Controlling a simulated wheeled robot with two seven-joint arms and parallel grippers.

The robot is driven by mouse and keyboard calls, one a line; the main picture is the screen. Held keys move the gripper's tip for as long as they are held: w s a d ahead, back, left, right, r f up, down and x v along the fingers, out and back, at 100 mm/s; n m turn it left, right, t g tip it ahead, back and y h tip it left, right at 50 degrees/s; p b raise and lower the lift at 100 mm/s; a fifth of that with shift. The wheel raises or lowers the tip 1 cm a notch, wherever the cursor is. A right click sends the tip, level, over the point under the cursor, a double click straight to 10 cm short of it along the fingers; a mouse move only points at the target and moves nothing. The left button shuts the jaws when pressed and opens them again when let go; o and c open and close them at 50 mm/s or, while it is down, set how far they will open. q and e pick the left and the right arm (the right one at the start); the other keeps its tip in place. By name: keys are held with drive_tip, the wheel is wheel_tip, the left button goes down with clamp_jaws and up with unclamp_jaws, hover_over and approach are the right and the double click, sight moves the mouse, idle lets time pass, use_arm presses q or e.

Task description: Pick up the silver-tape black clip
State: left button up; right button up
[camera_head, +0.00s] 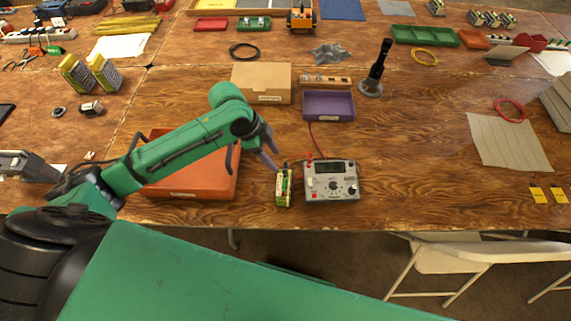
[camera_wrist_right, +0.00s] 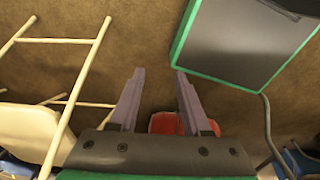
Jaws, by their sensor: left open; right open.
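My left gripper (camera_head: 273,159) reaches in over the orange tray's right side, its fingers pointing down and right. The fingertips are close to the top of a green and yellow battery pack (camera_head: 284,190). A grey meter (camera_head: 332,184) stands just right of the pack, with a red lead running up behind it. A small dark lead or clip (camera_head: 289,163) shows between the fingertips and the meter; its silver tape is too small to make out. I see nothing held in the left gripper. My right gripper (camera_wrist_right: 154,76) is open and empty over the floor in the right wrist view.
An orange tray (camera_head: 205,187) lies under my left arm. A purple bin (camera_head: 329,106), a cardboard box (camera_head: 262,82) and a black stand (camera_head: 376,70) are behind the meter. White folding chairs (camera_head: 450,257) stand at the front edge.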

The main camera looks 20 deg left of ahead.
sight(283, 166)
use_arm(q)
drive_tip(key=x, duration=0.3)
drive_tip(key=shift+w, duration=0.1)
drive_tip(key=x, duration=0.2)
drive_tip(key=p+x, duration=0.1)
drive_tip(key=x, duration=0.2)
drive_tip(key=shift+w+f+p, duration=0.15)
drive_tip(key=shift+w+p, duration=0.1)
drive_tip(key=shift+p, duration=0.05)
drive_tip(key=shift+d, duration=0.1)
clamp_jaws()
use_arm(e)
drive_tip(key=shift+w+r, duration=0.25)
drive_tip(key=shift+r, duration=0.2)
drive_tip(key=shift+w+r, duration=0.2)
drive_tip(key=shift+r, duration=0.25)
